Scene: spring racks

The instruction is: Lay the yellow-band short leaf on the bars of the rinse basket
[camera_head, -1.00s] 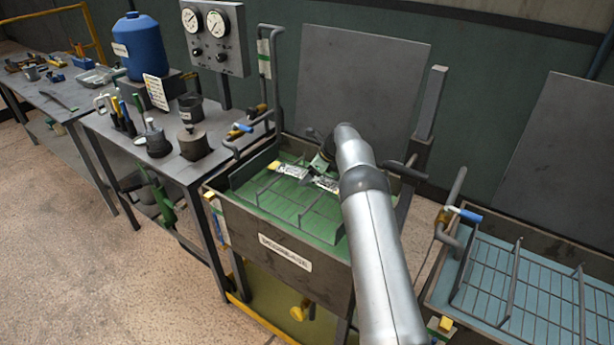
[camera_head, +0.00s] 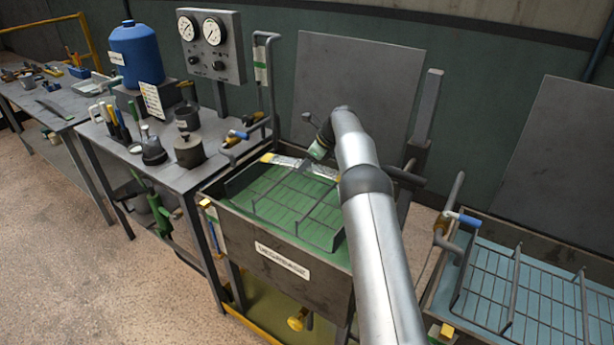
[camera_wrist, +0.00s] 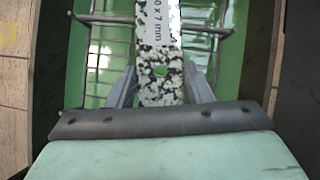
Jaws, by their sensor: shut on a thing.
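The leaf (camera_wrist: 160,68) is a flat strip with mottled grey-white faces and a white size label. In the wrist view it lies between the fingers of my gripper (camera_wrist: 160,88), which is shut on it. In the head view the leaf (camera_head: 284,161) shows a yellow end at the left and a yellowish right end near my arm. It is held above the far part of the green tank. My gripper (camera_head: 315,157) is partly hidden by my arm. A barred basket (camera_head: 530,285) sits in the blue tank at the right, apart from the leaf; no rinse label is visible.
The green tank (camera_head: 325,285) carries a label reading DEGREASE and holds a wire basket (camera_head: 285,205). A grey upright panel (camera_head: 355,90) stands behind it. A pipe with a blue-handled valve (camera_head: 462,217) rises between the tanks. Jars and tools crowd the left bench (camera_head: 160,172).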

